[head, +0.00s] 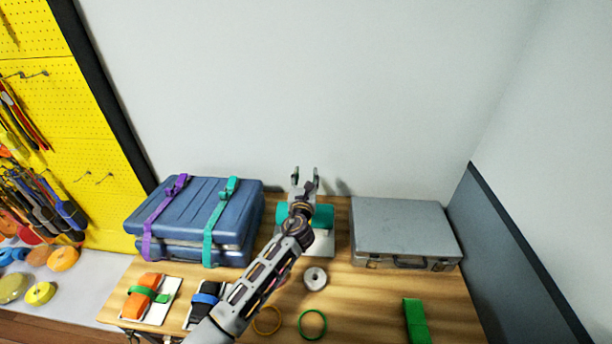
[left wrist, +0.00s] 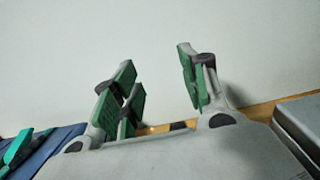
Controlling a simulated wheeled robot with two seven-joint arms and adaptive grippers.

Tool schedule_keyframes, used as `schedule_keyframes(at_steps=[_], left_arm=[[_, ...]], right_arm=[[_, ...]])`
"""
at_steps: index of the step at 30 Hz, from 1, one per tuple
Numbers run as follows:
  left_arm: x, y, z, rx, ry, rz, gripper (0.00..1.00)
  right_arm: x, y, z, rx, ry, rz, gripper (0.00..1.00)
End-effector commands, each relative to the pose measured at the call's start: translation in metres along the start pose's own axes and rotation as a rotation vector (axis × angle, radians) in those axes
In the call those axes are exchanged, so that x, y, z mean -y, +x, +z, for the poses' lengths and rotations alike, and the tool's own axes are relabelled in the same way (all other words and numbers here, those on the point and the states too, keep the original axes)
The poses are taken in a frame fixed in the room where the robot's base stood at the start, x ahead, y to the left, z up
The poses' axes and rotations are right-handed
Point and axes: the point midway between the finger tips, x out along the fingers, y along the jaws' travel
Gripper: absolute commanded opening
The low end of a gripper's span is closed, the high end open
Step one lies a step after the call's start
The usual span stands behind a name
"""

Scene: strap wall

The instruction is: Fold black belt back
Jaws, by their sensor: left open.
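A black rolled strap (head: 206,299) with a blue band lies on a white card at the front of the wooden table; my left arm covers its right part. I cannot tell if it is the black belt of the task, or how it is folded. My left gripper (head: 305,179) is open and empty, raised near the wall at the back of the table, well away from that strap. In the left wrist view its green-padded fingers (left wrist: 160,80) stand apart with only wall between them. My right gripper is not in view.
A blue case (head: 187,210) with purple and teal straps stands at left, a grey case (head: 403,228) at right. A teal roll (head: 322,216) sits partly behind my arm. An orange roll (head: 141,298), white ring (head: 315,278), green ring (head: 312,324) and green strap (head: 416,321) lie forward.

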Motion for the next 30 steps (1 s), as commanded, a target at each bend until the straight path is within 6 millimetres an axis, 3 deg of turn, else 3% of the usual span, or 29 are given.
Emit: schedule_keyframes(at_steps=[21,30], left_arm=[[0.000,-0.079,0.000,0.000,0.000,-0.002,0.44],[0.001,-0.102,0.000,0.001,0.000,-0.002,0.44]], right_arm=[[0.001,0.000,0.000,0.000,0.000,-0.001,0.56],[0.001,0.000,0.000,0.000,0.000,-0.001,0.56]])
